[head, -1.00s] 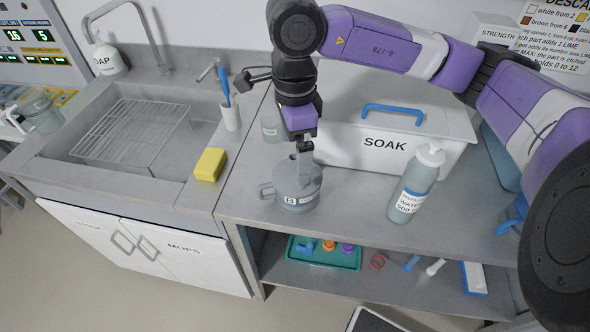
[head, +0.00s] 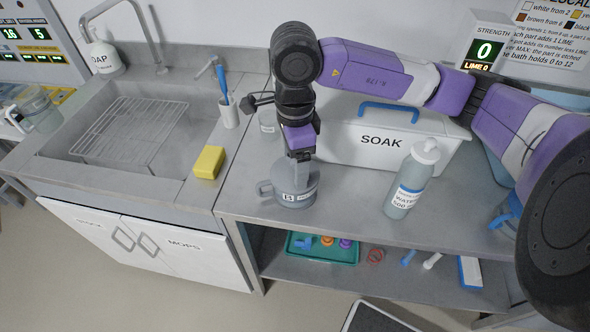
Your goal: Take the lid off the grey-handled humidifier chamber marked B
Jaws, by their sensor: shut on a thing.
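The grey humidifier chamber marked B (head: 290,197) stands upright on the steel counter, in front of the SOAK box. Its grey handle (head: 263,190) sticks out to the left. Its grey lid (head: 309,176) is on top, mostly hidden by my gripper. My gripper (head: 300,174) points down from above and is shut on the lid at the chamber's top. The fingertips and the exact grip are too small to make out.
A water bottle (head: 411,183) stands to the right, and the white SOAK box (head: 345,145) with a blue handle is behind. A yellow sponge (head: 209,162) lies by the sink. The counter in front is clear.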

